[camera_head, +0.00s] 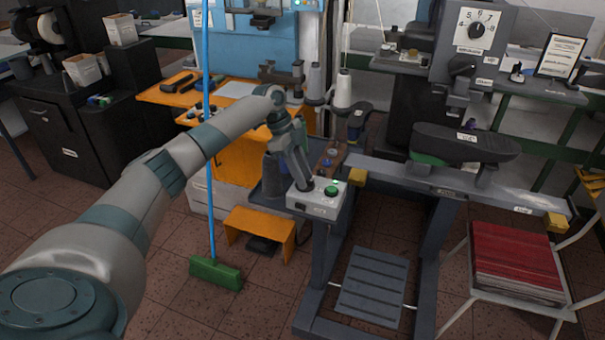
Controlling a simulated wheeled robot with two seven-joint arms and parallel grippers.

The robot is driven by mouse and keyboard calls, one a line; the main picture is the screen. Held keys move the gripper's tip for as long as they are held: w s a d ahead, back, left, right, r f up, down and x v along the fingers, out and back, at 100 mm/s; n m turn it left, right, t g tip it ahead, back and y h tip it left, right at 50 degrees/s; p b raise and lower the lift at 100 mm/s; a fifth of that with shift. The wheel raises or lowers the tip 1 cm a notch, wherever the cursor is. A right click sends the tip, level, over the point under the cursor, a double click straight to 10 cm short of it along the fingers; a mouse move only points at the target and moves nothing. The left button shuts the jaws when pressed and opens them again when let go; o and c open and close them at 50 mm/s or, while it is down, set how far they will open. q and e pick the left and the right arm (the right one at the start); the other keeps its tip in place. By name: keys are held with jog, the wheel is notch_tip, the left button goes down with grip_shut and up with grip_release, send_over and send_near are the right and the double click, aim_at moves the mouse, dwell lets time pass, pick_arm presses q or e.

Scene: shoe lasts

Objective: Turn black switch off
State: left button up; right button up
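A pale grey control box (318,204) sits at the front left of the grey machine frame. Its top carries a green button (331,191) and a small green light that looks lit. A small dark patch, perhaps the black switch (300,206), shows on its front face, but it is too small to be sure. My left gripper (309,178) points down at the left part of the box top, very close to it or touching. It hides that part, and I cannot tell whether its fingers are apart. My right gripper is out of view.
A blue-handled green broom (215,272) and an orange stool (260,226) stand left of the frame. A chair with red sheets (512,258) is at right.

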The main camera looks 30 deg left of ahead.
pick_arm(q)
grip_shut()
jog(key=shift+r, duration=0.1)
jog(key=n+p, duration=0.2)
jog(key=p, duration=0.1)
jog(key=shift+s+r+t, duration=0.15)
jog(key=shift+t, duration=0.25)
jog(key=n+t+y+p, duration=0.1)
jog(key=n+p, duration=0.2)
jog(key=p, duration=0.1)
jog(key=n+y+p, duration=0.1)
jog(key=n+p, duration=0.2)
jog(key=p, duration=0.1)
jog(key=n+t+p, duration=0.1)
jog(key=n+p, duration=0.2)
jog(key=p, duration=0.1)
jog(key=shift+s+d+r+n+t+y, duration=0.1)
jog(key=shift+s+d+n+t+y, duration=0.05)
jog(key=shift+d+n+t+y, duration=0.2)
jog(key=n+y+p, duration=0.1)
jog(key=n, duration=0.1)
jog(key=shift+d+n+p, duration=0.1)
jog(key=shift+n+p, duration=0.25)
jog(key=shift+p, duration=0.05)
jog(key=shift+f+n+y, duration=0.25)
jog(key=shift+n+y, duration=0.3)
jog(key=shift+n, duration=0.55)
jog(key=shift+n+y, duration=0.3)
jog(key=shift+n, duration=0.4)
